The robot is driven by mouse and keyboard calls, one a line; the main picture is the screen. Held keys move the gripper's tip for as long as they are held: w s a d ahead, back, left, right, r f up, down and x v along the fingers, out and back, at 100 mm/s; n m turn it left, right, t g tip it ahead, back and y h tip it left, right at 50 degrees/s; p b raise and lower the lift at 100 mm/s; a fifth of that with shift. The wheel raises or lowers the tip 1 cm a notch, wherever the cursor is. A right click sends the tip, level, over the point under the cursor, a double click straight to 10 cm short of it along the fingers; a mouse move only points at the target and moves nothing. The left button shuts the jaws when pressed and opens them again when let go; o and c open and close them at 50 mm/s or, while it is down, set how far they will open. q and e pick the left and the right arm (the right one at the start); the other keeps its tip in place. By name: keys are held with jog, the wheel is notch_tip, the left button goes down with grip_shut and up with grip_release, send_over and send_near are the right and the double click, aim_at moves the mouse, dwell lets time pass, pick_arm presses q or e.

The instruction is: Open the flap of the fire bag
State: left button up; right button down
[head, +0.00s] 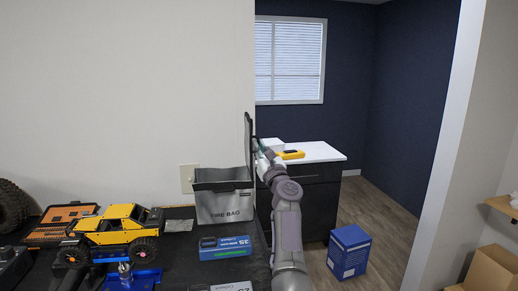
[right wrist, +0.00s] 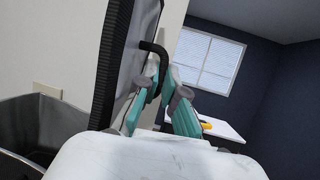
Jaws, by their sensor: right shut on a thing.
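The grey fire bag (head: 224,207), lettered "FIRE BAG", stands on the dark table with its top open. Its flap (head: 248,145) stands about upright at the bag's right side. In the right wrist view, the flap (right wrist: 128,65) rises left of the fingers, and part of the bag's open top (right wrist: 40,125) shows at lower left. My left gripper is out of view.
A yellow crawler (head: 118,228) and an orange-and-black case (head: 62,222) are on the table at left. A blue box (head: 225,247) lies before the bag. A white-topped cabinet (head: 322,152) stands behind my right arm; another blue box (head: 349,252) is on the floor.

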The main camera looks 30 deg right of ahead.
jog(key=c, duration=1.6)
grip_release()
jog(key=shift+o, duration=0.2)
jog(key=s+a+f, duration=0.1)
jog(key=s, duration=1.3)
jog(key=shift+s+a, duration=0.15)
jog(key=shift+s, duration=0.2)
jog(key=shift+f, duration=0.15)
